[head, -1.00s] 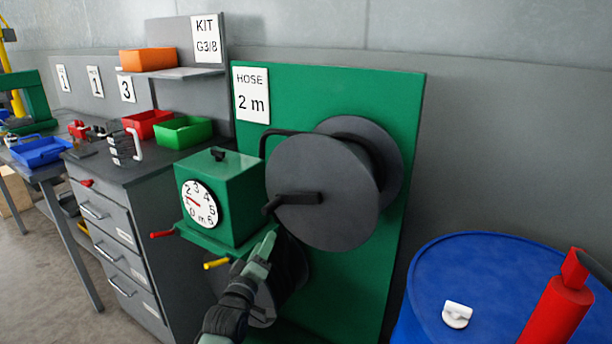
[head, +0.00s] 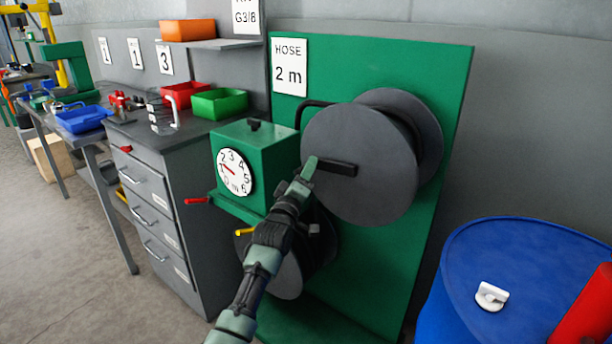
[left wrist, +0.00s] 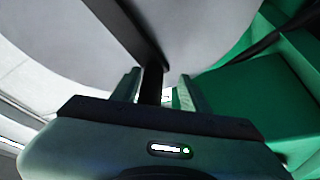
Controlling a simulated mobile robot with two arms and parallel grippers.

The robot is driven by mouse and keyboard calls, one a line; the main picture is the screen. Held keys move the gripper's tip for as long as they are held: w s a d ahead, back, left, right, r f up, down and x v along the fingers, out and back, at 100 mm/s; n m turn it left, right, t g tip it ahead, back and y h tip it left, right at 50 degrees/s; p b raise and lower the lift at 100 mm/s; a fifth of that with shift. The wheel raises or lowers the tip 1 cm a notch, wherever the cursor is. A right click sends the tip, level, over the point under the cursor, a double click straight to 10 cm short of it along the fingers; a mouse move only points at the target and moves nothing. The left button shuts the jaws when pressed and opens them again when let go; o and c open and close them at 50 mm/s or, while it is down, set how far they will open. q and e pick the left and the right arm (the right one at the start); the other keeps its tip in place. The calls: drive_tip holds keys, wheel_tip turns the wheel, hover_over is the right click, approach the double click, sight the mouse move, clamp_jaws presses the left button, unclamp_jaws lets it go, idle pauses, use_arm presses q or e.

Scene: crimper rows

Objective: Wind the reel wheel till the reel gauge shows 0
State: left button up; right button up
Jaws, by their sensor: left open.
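The reel wheel (head: 365,195) is a large grey disc on the green panel, with a dark crank handle (head: 340,168) sticking out from its face. The reel gauge (head: 235,172) is a white dial on a green box; its red needle points near 1. My left gripper (head: 309,169) is at the handle's outer end in the head view. In the left wrist view its fingers (left wrist: 159,88) are open on either side of the dark handle (left wrist: 151,86), with the grey wheel (left wrist: 200,35) beyond. I cannot tell whether they touch it. My right gripper is not in view.
A HOSE 2 m sign (head: 289,67) is on the panel. A blue drum (head: 530,255) stands at right, a grey drawer cabinet (head: 160,210) at left.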

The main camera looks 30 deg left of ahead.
use_arm(q)
drive_tip(key=shift+w+r, duration=0.1)
drive_tip(key=shift+r, duration=0.2)
clamp_jaws()
drive_tip(key=shift+f, duration=0.1)
drive_tip(key=shift+d+f, duration=0.1)
drive_tip(key=shift+f, duration=0.1)
idle(0.8)
